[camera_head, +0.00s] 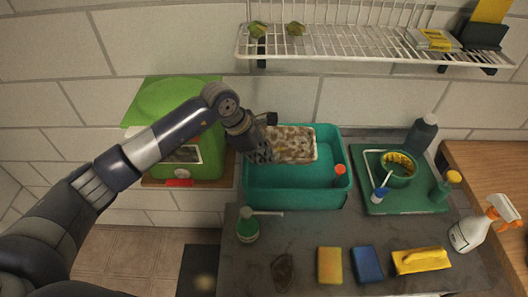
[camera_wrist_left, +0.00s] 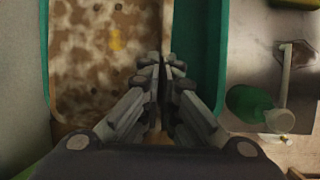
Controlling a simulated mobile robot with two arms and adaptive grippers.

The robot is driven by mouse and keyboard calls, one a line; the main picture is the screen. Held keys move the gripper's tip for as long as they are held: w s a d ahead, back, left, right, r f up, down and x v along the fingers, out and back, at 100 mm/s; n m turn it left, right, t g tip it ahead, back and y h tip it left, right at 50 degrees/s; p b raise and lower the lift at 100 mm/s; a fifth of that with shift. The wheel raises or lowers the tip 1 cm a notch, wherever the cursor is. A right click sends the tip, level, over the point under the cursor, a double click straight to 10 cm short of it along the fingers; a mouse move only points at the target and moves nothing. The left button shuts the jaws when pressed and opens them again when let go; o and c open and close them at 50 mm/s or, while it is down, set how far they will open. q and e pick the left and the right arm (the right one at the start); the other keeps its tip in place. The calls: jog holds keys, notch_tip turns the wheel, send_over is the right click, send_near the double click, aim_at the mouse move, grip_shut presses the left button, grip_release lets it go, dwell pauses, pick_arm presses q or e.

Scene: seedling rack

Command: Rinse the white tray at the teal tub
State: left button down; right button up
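The white tray (camera_head: 292,143) is covered in brown dirt and sits at the back of the teal tub (camera_head: 298,196), within its walls. Its stained face fills the upper left of the left wrist view (camera_wrist_left: 95,50). My left gripper (camera_head: 262,153) is at the tray's left end in the head view. In the left wrist view its fingers (camera_wrist_left: 166,68) are close together, with the tray's rim running between the tips. A red-capped bottle (camera_head: 340,174) stands at the tub's right side. My right gripper is not in view.
A green pump bottle (camera_head: 247,226) stands in front of the tub. A yellow sponge (camera_head: 330,265), a blue sponge (camera_head: 367,264) and a yellow brush (camera_head: 421,260) lie on the counter. A green tray (camera_head: 405,207) and spray bottle (camera_head: 468,234) are right. A wire shelf (camera_head: 350,47) hangs above.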

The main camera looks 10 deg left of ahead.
pick_arm(q)
jog(key=shift+f+b, duration=2.55)
jog(key=shift+f, duration=3.3)
jog(key=shift+r+p, duration=3)
jog(key=shift+r, duration=2.95)
jog(key=shift+r+p, duration=0.5)
jog(key=shift+r, duration=0.75)
notch_tip(320, 180, up, 2)
jog(key=shift+p, duration=0.35)
jog(key=shift+r, duration=0.95)
